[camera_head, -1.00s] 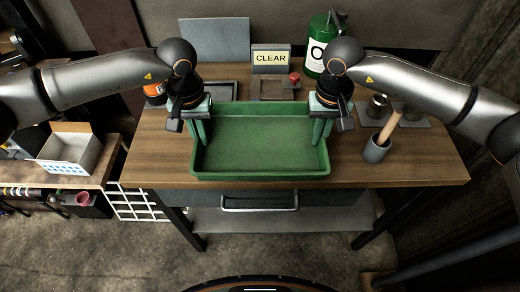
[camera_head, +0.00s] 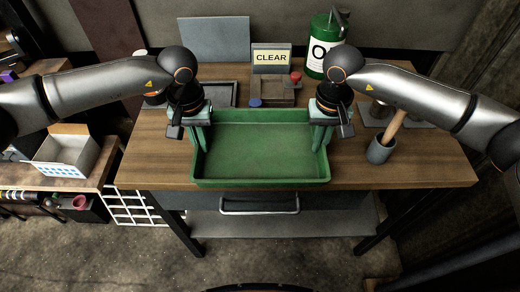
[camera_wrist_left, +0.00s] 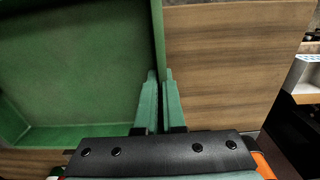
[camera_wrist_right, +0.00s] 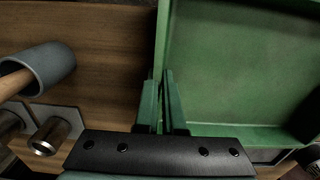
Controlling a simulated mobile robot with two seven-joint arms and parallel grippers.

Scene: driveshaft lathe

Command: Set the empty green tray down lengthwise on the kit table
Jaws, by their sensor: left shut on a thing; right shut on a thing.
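The empty green tray (camera_head: 262,150) is level over the wooden kit table (camera_head: 405,172), its long side running left to right along the front edge. I cannot tell whether its bottom touches the wood. My left gripper (camera_head: 200,138) is shut on the tray's left wall; in the left wrist view its fingers (camera_wrist_left: 158,85) straddle the rim. My right gripper (camera_head: 322,138) is shut on the tray's right wall, and its fingers (camera_wrist_right: 160,85) straddle that rim in the right wrist view.
A grey cup with a wooden handle (camera_head: 381,149) stands right of the tray. Behind are a CLEAR sign (camera_head: 271,58), a small box with a red button (camera_head: 295,77) and a green canister (camera_head: 318,60). A white open box (camera_head: 68,152) sits on the left bench.

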